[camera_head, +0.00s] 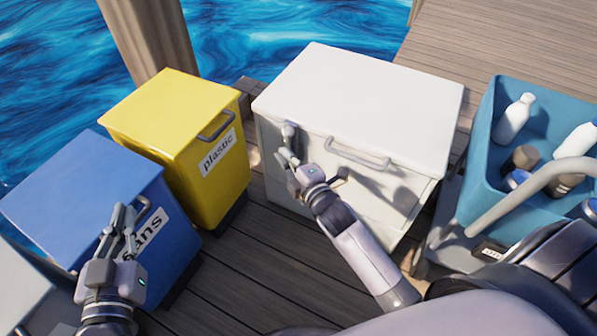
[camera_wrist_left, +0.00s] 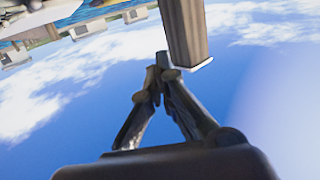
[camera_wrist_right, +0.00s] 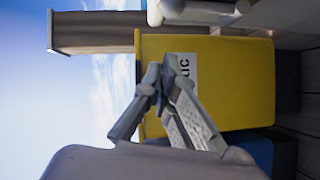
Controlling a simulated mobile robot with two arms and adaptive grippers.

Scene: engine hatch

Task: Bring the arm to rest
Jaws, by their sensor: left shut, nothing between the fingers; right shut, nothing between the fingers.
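My left gripper (camera_head: 124,212) points upward in the head view, in front of the blue bin (camera_head: 85,185). Its fingertips also meet in the left wrist view (camera_wrist_left: 155,84), against sky and a post, with nothing between them. My right gripper (camera_head: 286,158) is near the front of the white bin (camera_head: 360,95), left of its handle (camera_head: 357,155). I cannot tell whether it touches the bin. In the right wrist view its fingertips (camera_wrist_right: 153,82) are together and empty, with the yellow bin (camera_wrist_right: 230,100) behind them.
The yellow bin marked "plastic" (camera_head: 165,125) stands between the blue and white bins. A teal crate (camera_head: 480,150) at the right holds several bottles and cans, including a white bottle (camera_head: 512,120). Wooden deck (camera_head: 265,255) lies in front, water and a post (camera_head: 152,38) behind.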

